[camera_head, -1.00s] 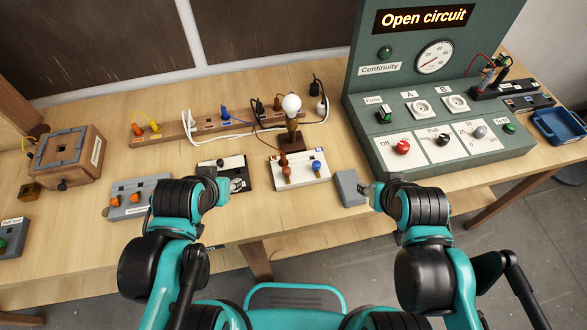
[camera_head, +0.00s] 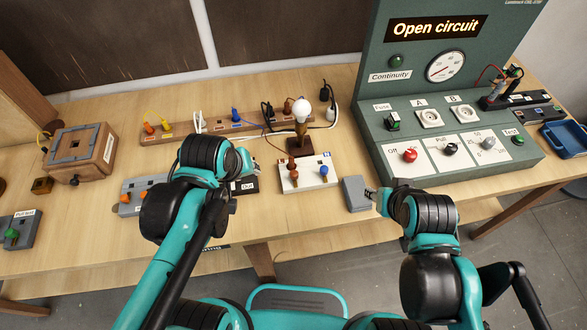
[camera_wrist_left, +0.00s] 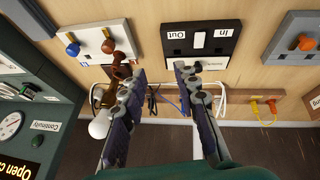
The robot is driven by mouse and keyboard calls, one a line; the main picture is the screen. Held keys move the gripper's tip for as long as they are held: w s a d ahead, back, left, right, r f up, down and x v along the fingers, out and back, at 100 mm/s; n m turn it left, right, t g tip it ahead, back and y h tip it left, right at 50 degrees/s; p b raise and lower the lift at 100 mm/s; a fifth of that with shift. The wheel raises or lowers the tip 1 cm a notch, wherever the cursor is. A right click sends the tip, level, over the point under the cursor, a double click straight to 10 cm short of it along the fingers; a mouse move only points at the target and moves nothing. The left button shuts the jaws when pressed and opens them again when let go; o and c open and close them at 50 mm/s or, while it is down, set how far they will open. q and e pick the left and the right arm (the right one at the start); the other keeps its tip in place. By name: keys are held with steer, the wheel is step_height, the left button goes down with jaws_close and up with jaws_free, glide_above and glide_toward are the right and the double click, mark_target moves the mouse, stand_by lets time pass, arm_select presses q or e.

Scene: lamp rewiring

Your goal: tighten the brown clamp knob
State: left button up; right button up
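The brown clamp knob (camera_head: 295,177) stands on the white terminal block (camera_head: 309,183), left of a blue knob (camera_head: 323,170). In the left wrist view the brown knob (camera_wrist_left: 108,45) is at the upper left, beside the lamp's brown stand. My left gripper (camera_wrist_left: 158,76) is open and empty, its two fingers spread below the black In/Out block (camera_wrist_left: 225,36) in that picture. In the head view my left gripper is left of the white block, mostly hidden by its own wrist. My right gripper (camera_head: 371,195) is beside a small grey box (camera_head: 356,192); its fingers are too small to judge.
The lamp with its white bulb (camera_head: 303,107) stands just behind the white block. A power strip (camera_head: 210,124) with coloured plugs and cables runs along the back. The green test panel (camera_head: 450,150) reads "Open circuit". A grey block with orange knobs lies partly behind my left arm.

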arm_select(q)
steer(key=w+d+n+g+p, duration=0.2)
steer(key=w+d+n+g, duration=0.1)
steer(key=w+d+n, duration=0.25)
steer(key=n+g, duration=0.2)
steer(key=n, duration=0.4)
glide_toward(294, 173)
steer(key=shift+w+f+p, duration=0.15)
steer(key=shift+f+p, duration=0.05)
steer(key=shift+p, duration=0.25)
steer(key=shift+d+f, duration=0.1)
steer(key=shift+f, duration=0.15)
step_height(294, 173, down, 8)
steer(key=shift+r+b, duration=0.15)
steer(key=shift+b, duration=1.1)
jaws_close()
